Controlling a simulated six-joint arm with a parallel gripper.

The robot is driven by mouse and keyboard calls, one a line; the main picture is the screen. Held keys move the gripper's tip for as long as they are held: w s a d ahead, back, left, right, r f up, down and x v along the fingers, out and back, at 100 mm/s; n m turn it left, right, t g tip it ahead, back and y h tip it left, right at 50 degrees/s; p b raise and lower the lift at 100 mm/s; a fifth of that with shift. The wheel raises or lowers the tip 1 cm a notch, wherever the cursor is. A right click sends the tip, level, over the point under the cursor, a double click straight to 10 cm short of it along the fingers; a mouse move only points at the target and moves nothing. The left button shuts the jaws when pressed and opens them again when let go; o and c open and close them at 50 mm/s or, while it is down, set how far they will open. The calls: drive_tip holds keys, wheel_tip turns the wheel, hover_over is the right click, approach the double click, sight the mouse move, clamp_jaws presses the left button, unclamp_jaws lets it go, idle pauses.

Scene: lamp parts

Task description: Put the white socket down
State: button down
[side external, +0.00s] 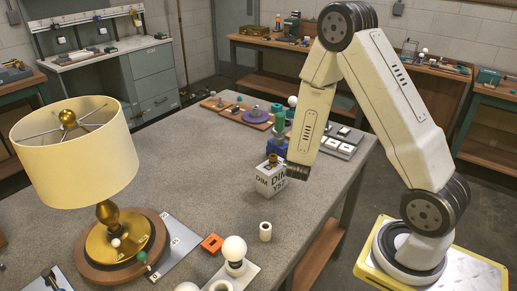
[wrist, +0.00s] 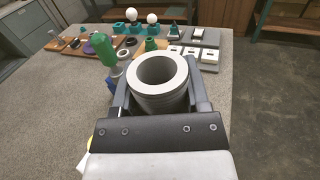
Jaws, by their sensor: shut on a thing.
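The white socket (wrist: 165,102) is a pale grey-white hollow cylinder with a thick rim. In the wrist view its open end faces up, and the bore is empty. My gripper (wrist: 160,92) is shut on it, with a dark finger on each side of its wall. In the side view my gripper (side external: 291,169) hangs above the table, beside a white lettered box (side external: 270,181). I cannot make out the held socket clearly there. A small brass piece (side external: 272,158) shows at the box's top. A similar white hollow cylinder (side external: 265,231) stands upright on the grey table (side external: 215,185).
A blue holder (side external: 277,147) with a green-handled tool (side external: 279,119) stands just beyond my gripper. Boards with small parts (side external: 245,114) fill the far end. The table's middle left is clear.

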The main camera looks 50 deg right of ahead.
drive_tip(key=s+d+f+m+g, duration=0.2)
drive_tip(key=s+g, duration=0.1)
drive_tip(key=s, duration=0.3)
drive_tip(key=s+d+f+m+g+h, duration=0.1)
drive_tip(key=s+d+f+g, duration=0.1)
drive_tip(key=s, duration=0.3)
drive_tip(key=shift+s+d+f+m+g, duration=0.35)
drive_tip(key=shift+s+d+m+g, duration=0.05)
drive_tip(key=shift+d, duration=0.45)
drive_tip(key=w+d+f, duration=0.2)
drive_tip(key=w+f, duration=0.1)
drive_tip(key=w+d+f, duration=0.2)
drive_tip(key=w+d, duration=0.1)
drive_tip(key=w+d+f, duration=0.3)
drive_tip(key=shift+w+d+f, duration=0.25)
drive_tip(key=shift+w+f, duration=0.05)
drive_tip(key=shift+f, duration=0.05)
drive_tip(key=shift+w+d+f, duration=0.2)
drive_tip(key=shift+w+f, duration=0.05)
drive_tip(key=shift+f, duration=0.1)
drive_tip(key=shift+w+d+f, duration=0.2)
drive_tip(key=shift+f, duration=1.6)
